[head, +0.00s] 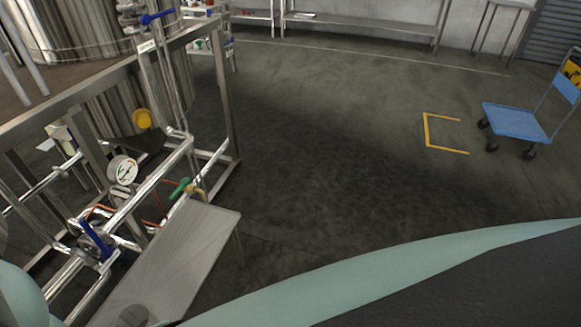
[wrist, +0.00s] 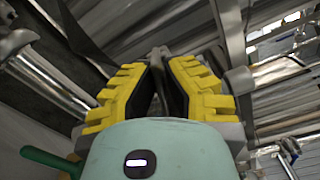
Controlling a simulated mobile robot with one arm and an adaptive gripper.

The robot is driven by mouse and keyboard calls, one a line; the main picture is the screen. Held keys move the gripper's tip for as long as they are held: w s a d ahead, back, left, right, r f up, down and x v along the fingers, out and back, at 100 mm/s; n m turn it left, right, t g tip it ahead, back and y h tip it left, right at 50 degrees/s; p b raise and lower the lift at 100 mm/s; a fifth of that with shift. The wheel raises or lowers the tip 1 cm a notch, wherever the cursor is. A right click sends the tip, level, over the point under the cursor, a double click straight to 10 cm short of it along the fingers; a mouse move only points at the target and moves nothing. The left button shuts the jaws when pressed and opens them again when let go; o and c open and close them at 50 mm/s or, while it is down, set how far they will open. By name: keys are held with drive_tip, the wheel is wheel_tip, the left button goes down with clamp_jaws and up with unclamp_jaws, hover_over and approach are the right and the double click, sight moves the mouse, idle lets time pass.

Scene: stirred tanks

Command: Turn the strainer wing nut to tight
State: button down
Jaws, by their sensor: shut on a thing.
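My gripper (wrist: 157,75) shows in the wrist view with its two yellow-padded fingers, tips close together. It is shut on a small dark grey piece, which I take to be the strainer wing nut (wrist: 158,52); only a little of it shows between the tips. The fingers hide the rest, so I cannot tell how far it is turned. A steel pipe runs close by on the right of the fingertips. In the head view neither my gripper nor the wing nut can be made out.
The steel pipe frame (head: 228,100) carries a pressure gauge (head: 122,170), a blue lever (head: 95,240) and a green-handled valve (head: 180,188). A green handle (wrist: 48,160) is left of my gripper. Open floor lies right; a blue cart (head: 515,122) stands beyond.

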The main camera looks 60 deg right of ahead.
drive_tip(key=c, duration=1)
unclamp_jaws()
drive_tip(key=shift+s, duration=0.1)
drive_tip(key=v, duration=1.1)
drive_tip(key=shift+s, duration=0.35)
drive_tip(key=shift+d, duration=0.1)
